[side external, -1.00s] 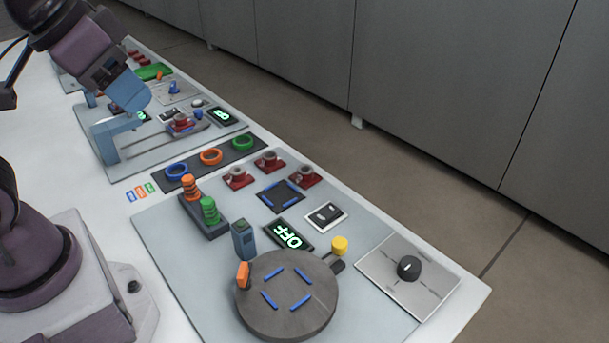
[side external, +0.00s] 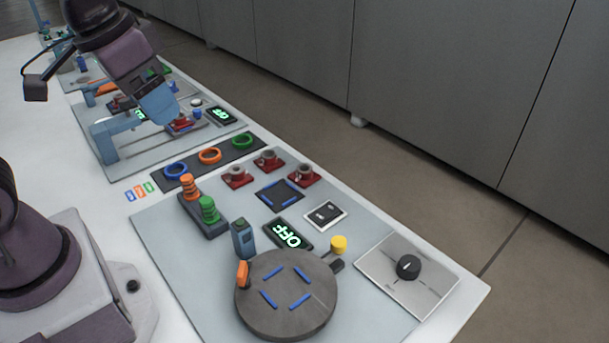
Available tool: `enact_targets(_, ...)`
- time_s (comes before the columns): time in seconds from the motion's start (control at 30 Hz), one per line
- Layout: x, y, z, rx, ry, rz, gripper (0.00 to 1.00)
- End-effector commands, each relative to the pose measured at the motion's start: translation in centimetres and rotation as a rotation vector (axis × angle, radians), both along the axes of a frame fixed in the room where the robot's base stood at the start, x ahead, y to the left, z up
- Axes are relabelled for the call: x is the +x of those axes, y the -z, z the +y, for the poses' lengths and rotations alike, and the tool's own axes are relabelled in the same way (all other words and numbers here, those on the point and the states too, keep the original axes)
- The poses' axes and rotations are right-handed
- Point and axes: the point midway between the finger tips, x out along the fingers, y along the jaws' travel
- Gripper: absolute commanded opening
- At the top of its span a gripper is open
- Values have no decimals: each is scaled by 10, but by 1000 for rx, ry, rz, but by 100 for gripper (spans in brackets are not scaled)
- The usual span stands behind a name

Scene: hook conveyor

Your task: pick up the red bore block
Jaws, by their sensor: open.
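A red bore block (side external: 184,127) sits at the far station, low beside the blue gantry frame. My blue gripper (side external: 170,116) is open, pointing down right above this block, and partly covers it. I cannot tell whether its fingers are around the block or just over it. My gripper is well away from these.
The blue frame (side external: 105,140) stands left of my gripper. A dark strip with blue, orange and green rings (side external: 210,157) lies nearer. The near panel holds a grey turntable (side external: 285,310), an OFF display (side external: 288,235), a ring post rack (side external: 205,225) and a black knob (side external: 409,267).

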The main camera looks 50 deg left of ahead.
Motion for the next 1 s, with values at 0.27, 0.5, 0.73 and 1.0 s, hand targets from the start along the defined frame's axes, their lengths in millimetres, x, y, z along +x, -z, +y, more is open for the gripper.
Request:
enact_targets(0.27,90,28,13,-44,-175,182,67)
enact_targets(0.5,171,80,28,-86,-468,292,67)
enact_targets(0.73,238,150,44,-116,-829,348,67)
enact_targets(1.0,295,199,56,-173,-1280,307,67)
